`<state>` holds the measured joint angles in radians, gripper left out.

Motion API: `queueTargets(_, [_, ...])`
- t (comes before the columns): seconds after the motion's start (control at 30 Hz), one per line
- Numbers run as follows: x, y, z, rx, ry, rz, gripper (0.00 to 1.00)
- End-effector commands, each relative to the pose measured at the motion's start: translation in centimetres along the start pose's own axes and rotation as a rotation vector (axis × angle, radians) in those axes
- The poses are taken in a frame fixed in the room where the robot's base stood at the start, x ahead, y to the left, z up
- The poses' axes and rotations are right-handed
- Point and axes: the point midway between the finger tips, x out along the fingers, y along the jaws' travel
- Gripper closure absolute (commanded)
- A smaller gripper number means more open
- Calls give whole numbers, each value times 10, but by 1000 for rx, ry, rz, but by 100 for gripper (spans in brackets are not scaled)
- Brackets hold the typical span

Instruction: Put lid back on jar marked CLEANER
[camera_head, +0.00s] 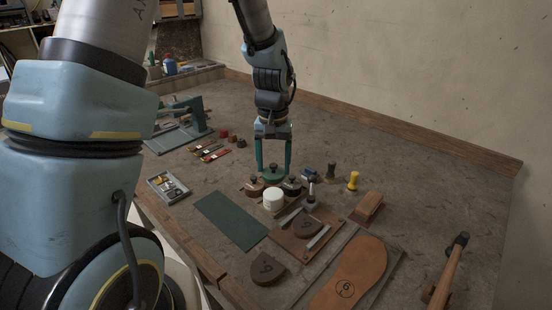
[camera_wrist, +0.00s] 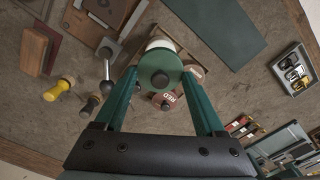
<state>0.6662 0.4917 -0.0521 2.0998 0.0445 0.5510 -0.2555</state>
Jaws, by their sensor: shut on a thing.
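My gripper (camera_head: 273,168) is shut on a round green lid (camera_wrist: 160,72) with a darker knob. The lid also shows between the fingertips in the head view (camera_head: 273,174), above or just behind the jars. A white jar (camera_head: 273,199) stands in front of the lid in the head view; part of it shows behind the lid in the wrist view (camera_wrist: 160,43). A red-labelled top (camera_wrist: 164,102) shows below the lid. I cannot read CLEANER on any jar.
A green mat (camera_head: 230,219) lies left of the jars, with a small tray (camera_head: 168,188) beyond it. A hammer (camera_head: 448,270) lies far right.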

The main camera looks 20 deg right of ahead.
Motion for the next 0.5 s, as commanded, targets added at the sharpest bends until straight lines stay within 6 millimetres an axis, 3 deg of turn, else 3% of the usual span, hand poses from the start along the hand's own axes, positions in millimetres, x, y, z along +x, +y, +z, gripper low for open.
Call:
queueTargets(0.27, [8, -1, -1, 11, -1, -1, 80])
queueTargets(0.5, [27, -1, -1, 10, 0, 0, 80])
